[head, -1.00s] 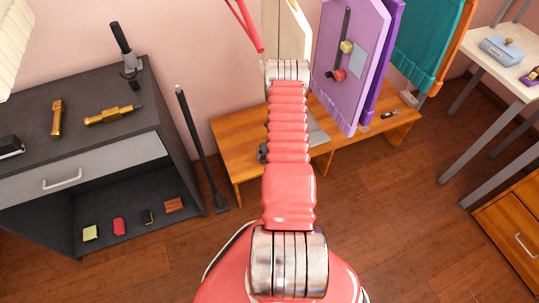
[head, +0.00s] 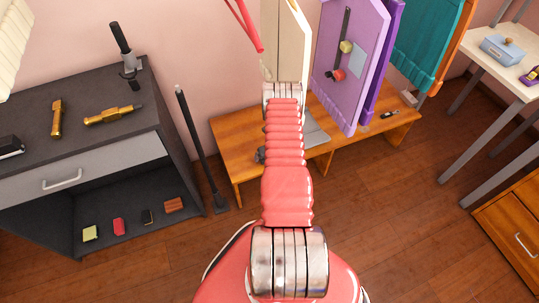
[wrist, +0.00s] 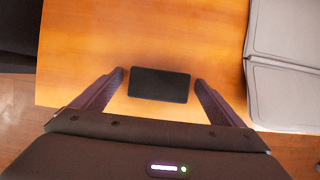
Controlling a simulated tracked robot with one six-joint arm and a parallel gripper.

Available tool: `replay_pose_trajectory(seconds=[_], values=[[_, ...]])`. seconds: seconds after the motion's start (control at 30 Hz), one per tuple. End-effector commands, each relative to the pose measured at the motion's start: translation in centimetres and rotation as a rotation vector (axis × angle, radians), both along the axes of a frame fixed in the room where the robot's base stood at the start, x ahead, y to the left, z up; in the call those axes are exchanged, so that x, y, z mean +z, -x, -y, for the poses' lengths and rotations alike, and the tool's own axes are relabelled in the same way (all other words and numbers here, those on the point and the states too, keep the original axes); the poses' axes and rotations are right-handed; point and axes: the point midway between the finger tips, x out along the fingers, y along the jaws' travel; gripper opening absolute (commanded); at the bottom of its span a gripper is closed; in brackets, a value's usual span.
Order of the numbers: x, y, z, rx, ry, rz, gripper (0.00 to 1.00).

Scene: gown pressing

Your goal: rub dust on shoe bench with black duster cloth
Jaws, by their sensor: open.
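The shoe bench (head: 238,160) is the low orange-brown wooden bench against the wall in the head view. Its top fills much of the wrist view (wrist: 190,30). A flat black rectangle, which looks like the black duster cloth (wrist: 160,85), lies on the bench near its front edge in the wrist view. My gripper (wrist: 160,77) is open, with one finger to the left and one to the right of the cloth, a small gap showing on each side. In the head view my arm hides the cloth and most of the gripper. I cannot make out dust on the bench.
A grey folded item (wrist: 288,65) lies on the bench right of the gripper. Purple (head: 350,60) and teal (head: 425,45) hanging pieces are above the bench's right part. A dark pole (head: 195,140) stands left of the bench, beside a grey cabinet (head: 90,160).

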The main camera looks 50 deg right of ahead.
Motion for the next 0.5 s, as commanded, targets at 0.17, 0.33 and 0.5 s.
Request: replay_pose_trajectory(seconds=[0.17,0.33,0.5], values=[[0.02,0.0,0.0,0.0,0.0,0.0,0.85],[0.04,-0.01,0.0,0.0,0.0,0.0,0.73],[0.04,-0.01,0.0,0.0,0.0,0.0,0.61]])
